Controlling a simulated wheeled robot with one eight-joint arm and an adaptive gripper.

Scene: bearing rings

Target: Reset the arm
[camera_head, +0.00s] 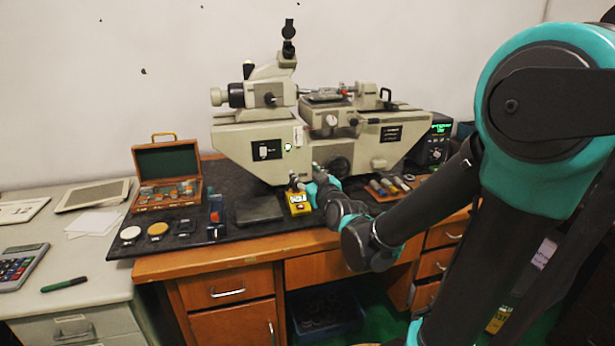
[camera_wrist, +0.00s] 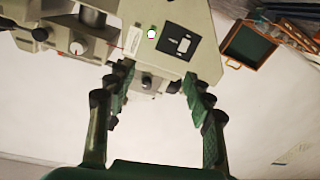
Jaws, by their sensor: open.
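My arm reaches in from the right in the head view, bent down toward the desk. My gripper (camera_head: 312,190) is in front of the large beige measuring machine (camera_head: 255,150), just above or behind a small yellow device (camera_head: 299,203); I cannot tell if they touch. In the wrist view my gripper (camera_wrist: 156,84) shows two green and black fingers spread apart, with nothing between them. The machine's body (camera_wrist: 205,50) appears beyond the fingertips, in a view that looks upside down.
An open wooden case (camera_head: 167,196) stands left on the dark mat (camera_head: 185,247). A blue and red item (camera_head: 215,215) and round discs (camera_head: 131,233) lie near it. Small cylinders (camera_head: 383,187) stand right of my gripper. A calculator (camera_head: 20,265) lies on the left cabinet.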

